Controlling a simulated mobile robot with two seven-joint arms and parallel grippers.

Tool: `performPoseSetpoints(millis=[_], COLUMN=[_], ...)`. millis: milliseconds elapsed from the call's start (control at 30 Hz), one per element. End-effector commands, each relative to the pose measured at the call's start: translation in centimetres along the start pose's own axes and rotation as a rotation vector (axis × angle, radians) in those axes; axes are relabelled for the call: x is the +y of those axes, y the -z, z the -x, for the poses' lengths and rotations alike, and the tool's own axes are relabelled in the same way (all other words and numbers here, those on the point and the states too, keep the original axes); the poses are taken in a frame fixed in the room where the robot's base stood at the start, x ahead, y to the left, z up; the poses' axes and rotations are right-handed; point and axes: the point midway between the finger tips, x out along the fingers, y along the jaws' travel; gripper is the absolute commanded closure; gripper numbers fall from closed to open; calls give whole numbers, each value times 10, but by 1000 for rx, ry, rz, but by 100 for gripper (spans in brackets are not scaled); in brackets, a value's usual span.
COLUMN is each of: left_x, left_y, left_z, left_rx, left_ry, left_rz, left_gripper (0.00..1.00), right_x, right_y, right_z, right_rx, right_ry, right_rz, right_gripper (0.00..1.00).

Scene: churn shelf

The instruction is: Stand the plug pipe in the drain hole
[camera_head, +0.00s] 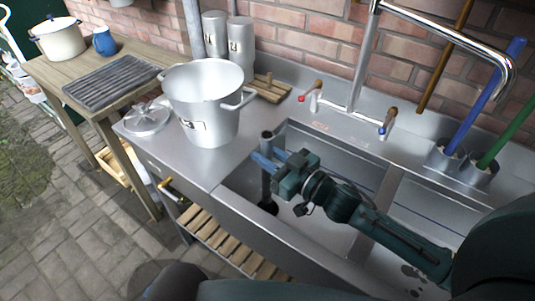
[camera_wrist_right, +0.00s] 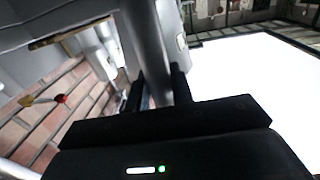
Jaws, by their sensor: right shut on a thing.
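The plug pipe (camera_head: 266,189) is a dark grey upright tube at the left end of the sink basin (camera_head: 330,222). My right gripper (camera_head: 266,163) is shut on its upper part, with the pipe's top end standing above the blue fingers. In the right wrist view the grey pipe (camera_wrist_right: 172,50) runs between the two dark fingers (camera_wrist_right: 158,88). The pipe's lower end meets the dark drain hole (camera_head: 269,207) in the head view. I cannot tell whether it is inside the hole or just above it. My left gripper is not in view.
A large metal pot (camera_head: 208,105) and a lid (camera_head: 148,118) stand on the counter left of the basin. The tap (camera_head: 355,95) rises behind the basin. Blue (camera_head: 487,97) and green (camera_head: 507,132) handles stand in holders at right. The basin floor around the pipe looks clear.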

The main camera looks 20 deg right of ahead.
Motion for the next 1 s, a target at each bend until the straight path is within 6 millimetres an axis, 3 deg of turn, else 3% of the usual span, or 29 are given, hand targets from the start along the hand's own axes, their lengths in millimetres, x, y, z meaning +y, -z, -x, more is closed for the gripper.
performPoseSetpoints(millis=[1000], left_x=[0], left_y=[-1], left_z=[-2], left_rx=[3], left_ry=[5], left_rz=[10], left_gripper=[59], right_x=[0], right_y=[-8], right_z=[1], right_rx=[3], right_ry=[1], right_rz=[0], right_gripper=[100])
